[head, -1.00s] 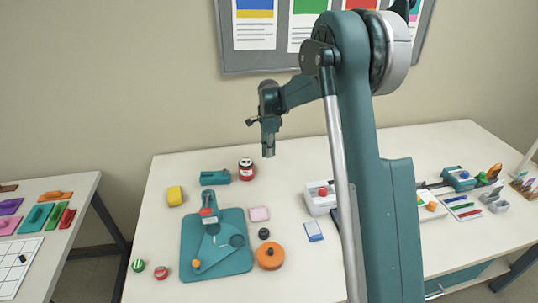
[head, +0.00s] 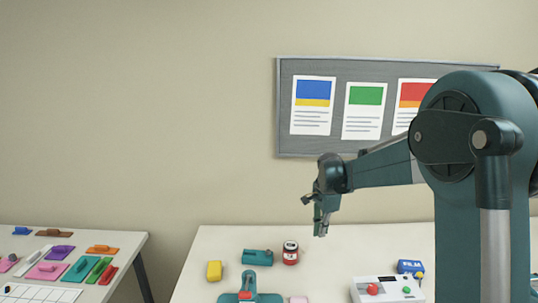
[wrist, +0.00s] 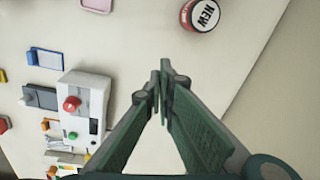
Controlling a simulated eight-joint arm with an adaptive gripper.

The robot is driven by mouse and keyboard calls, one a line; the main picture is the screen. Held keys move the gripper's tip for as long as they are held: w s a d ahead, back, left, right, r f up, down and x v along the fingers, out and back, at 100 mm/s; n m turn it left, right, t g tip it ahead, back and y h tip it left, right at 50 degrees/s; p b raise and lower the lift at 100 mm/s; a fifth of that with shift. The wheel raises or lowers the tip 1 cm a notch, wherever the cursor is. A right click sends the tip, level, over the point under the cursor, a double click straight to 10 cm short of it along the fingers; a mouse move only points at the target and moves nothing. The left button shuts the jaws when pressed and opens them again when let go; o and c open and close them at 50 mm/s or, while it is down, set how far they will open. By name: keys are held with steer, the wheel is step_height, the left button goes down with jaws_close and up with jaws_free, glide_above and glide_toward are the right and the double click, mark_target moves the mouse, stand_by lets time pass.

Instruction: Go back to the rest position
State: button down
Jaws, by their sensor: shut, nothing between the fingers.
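My gripper (head: 320,228) hangs above the back part of the white table (head: 222,243), pointing down, clear of everything on it. In the wrist view my gripper (wrist: 162,85) has its two dark green fingers together at the tips, with nothing between them. My teal arm rises on the right of the head view and reaches left to the gripper.
A side table (head: 120,245) holds coloured pieces. A grey board (head: 285,110) hangs behind.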

steer(key=s+r+n+t, duration=0.1)
steer(key=s+r+n, duration=0.4)
steer(key=s, duration=0.6)
steer(key=s+r+n+t, duration=0.25)
steer(key=s+r, duration=0.45)
steer(key=s, duration=0.5)
steer(key=s+f+n+t, duration=0.1)
steer(key=s+n, duration=0.3)
steer(key=s, duration=0.6)
steer(key=s+d+f+n+t, duration=0.1)
steer(key=s+f+n, duration=0.2)
steer(key=s, duration=0.8)
steer(key=shift+s+d+n, duration=0.15)
steer(key=shift+s+n, duration=0.15)
steer(key=shift+n, duration=0.05)
